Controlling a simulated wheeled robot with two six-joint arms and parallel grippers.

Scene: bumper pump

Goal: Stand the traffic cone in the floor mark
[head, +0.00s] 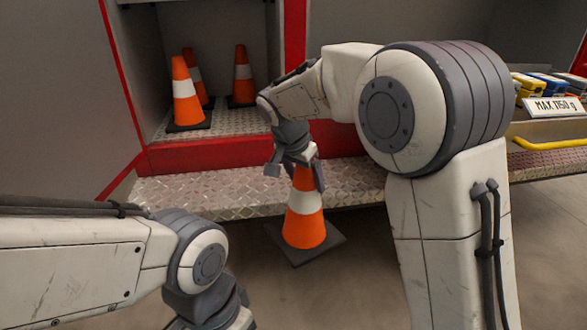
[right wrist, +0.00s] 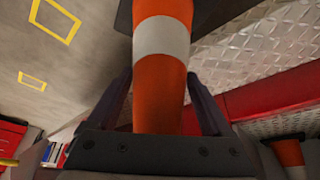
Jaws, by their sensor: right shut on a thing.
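My right gripper (head: 297,170) is shut on the upper part of an orange traffic cone (head: 305,228) with a white band and a dark square base. The cone is nearly upright in front of the metal step; I cannot tell whether its base touches the floor. In the right wrist view the cone (right wrist: 160,85) stands between the two fingers (right wrist: 160,100). That view also shows two yellow outlined floor marks, one at the top left (right wrist: 55,18) and a smaller one below it (right wrist: 32,81). Both look empty. My left arm enters at lower left, its fingers out of frame.
Three more cones stand in the compartment, at its front left (head: 184,95), behind that one (head: 203,92) and at right (head: 243,75). A tread-plate step (head: 210,193) runs below. At right are a sign (head: 556,106) and a yellow handle (head: 550,143).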

